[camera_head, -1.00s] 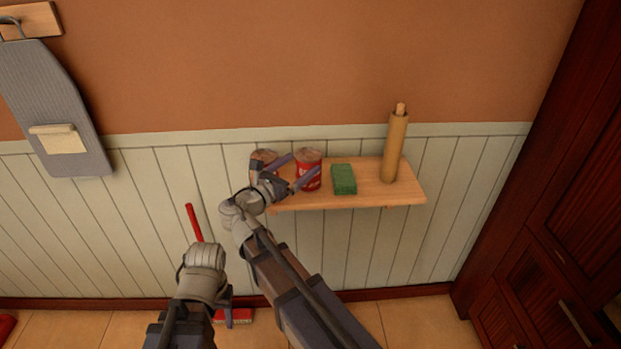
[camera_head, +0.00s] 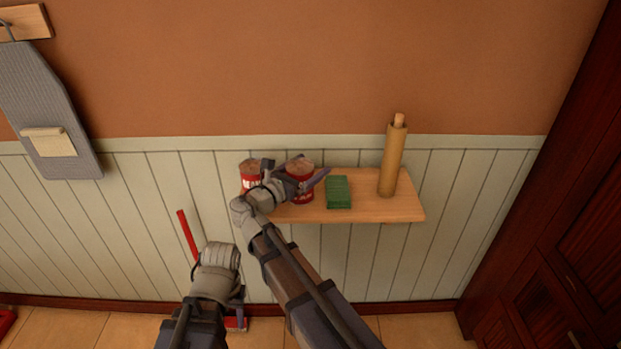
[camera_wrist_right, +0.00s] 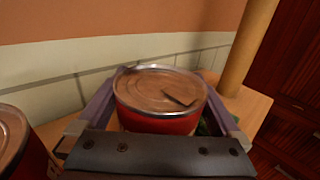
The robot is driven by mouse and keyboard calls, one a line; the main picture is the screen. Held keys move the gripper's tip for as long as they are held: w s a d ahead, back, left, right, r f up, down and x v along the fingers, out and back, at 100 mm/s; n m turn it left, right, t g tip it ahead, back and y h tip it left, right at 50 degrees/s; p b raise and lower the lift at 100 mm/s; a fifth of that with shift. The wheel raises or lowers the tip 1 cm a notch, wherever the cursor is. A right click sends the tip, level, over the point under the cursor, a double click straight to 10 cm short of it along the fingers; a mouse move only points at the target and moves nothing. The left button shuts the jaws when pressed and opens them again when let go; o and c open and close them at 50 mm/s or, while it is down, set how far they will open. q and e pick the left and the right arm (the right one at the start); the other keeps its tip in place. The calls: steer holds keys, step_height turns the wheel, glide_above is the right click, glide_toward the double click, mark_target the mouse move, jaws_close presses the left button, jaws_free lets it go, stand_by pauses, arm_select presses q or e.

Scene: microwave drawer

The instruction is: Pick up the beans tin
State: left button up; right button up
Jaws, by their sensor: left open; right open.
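Two red tins with brownish tops stand upright on the wall shelf; I cannot read their labels well enough to tell which is the beans. My right gripper (camera_head: 313,167) is open, its fingers on either side of the right-hand tin (camera_head: 301,194). In the right wrist view this tin (camera_wrist_right: 160,98) sits between the two fingers (camera_wrist_right: 163,73); I cannot tell whether they touch it. The left-hand tin (camera_head: 250,176) is partly hidden behind my right wrist and shows at the left edge of the wrist view (camera_wrist_right: 14,145). My left gripper (camera_head: 238,297) is open, low, away from the shelf.
The wooden shelf (camera_head: 360,210) also holds a green block (camera_head: 339,192) close right of the right-hand tin, and an upright rolling pin (camera_head: 392,160). A red broom-like handle (camera_head: 187,235) stands below. A dark cabinet (camera_head: 550,230) is at right.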

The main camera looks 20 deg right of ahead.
steer(key=shift+s+a+r, duration=0.1)
steer(key=shift+a, duration=0.25)
steer(key=shift+d, duration=0.15)
steer(key=c, duration=0.3)
jaws_close()
